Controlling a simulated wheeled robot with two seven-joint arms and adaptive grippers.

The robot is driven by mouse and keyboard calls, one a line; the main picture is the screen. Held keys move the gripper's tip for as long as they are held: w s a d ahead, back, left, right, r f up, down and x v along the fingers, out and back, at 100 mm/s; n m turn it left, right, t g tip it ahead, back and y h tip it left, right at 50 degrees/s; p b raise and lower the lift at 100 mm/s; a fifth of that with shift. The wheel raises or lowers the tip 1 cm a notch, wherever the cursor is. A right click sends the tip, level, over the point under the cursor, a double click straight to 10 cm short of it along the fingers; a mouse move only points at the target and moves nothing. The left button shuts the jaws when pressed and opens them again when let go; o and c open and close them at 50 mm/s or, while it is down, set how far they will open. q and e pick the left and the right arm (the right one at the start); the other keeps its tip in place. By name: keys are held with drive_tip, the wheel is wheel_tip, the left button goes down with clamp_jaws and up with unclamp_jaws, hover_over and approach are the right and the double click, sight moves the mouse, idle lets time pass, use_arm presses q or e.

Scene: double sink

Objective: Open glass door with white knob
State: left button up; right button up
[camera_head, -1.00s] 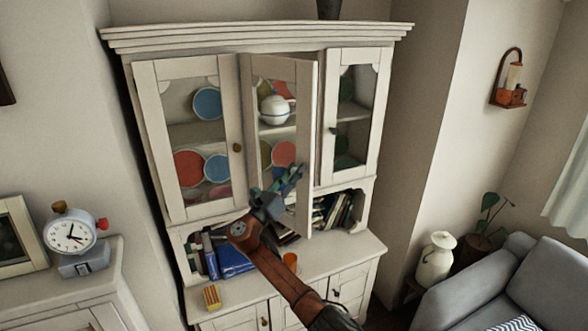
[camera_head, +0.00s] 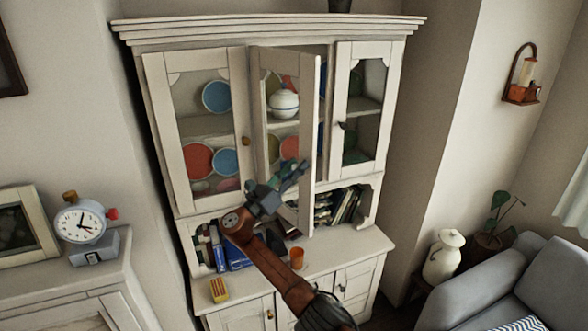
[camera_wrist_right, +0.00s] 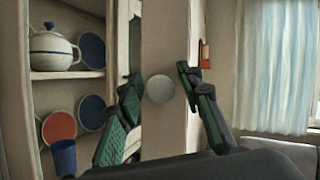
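The glass door (camera_head: 308,110) is the middle door of the white cabinet and stands ajar, its right edge swung out toward me. Its white knob (camera_wrist_right: 160,88) shows in the right wrist view, between the two fingers. My right gripper (camera_head: 298,172) is at the lower part of this door in the head view. In the right wrist view my right gripper (camera_wrist_right: 155,98) is open, one finger on each side of the door's frame and knob, with gaps beside the knob. The knob is hidden in the head view. My left gripper is not in view.
The left glass door (camera_head: 207,128) and right glass door (camera_head: 362,112) are shut. Plates and a white pot (camera_head: 283,103) stand inside. An orange cup (camera_head: 297,258) and a yellow box (camera_head: 219,289) sit on the ledge below, near books (camera_head: 345,206).

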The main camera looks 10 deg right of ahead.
drive_tip(key=shift+o, duration=0.7)
drive_tip(key=shift+f, duration=0.1)
drive_tip(key=shift+s+a+f, duration=0.1)
drive_tip(key=shift+a, duration=0.05)
drive_tip(key=v, duration=1.1)
drive_tip(key=shift+s+a, duration=0.2)
drive_tip(key=shift+a, duration=0.05)
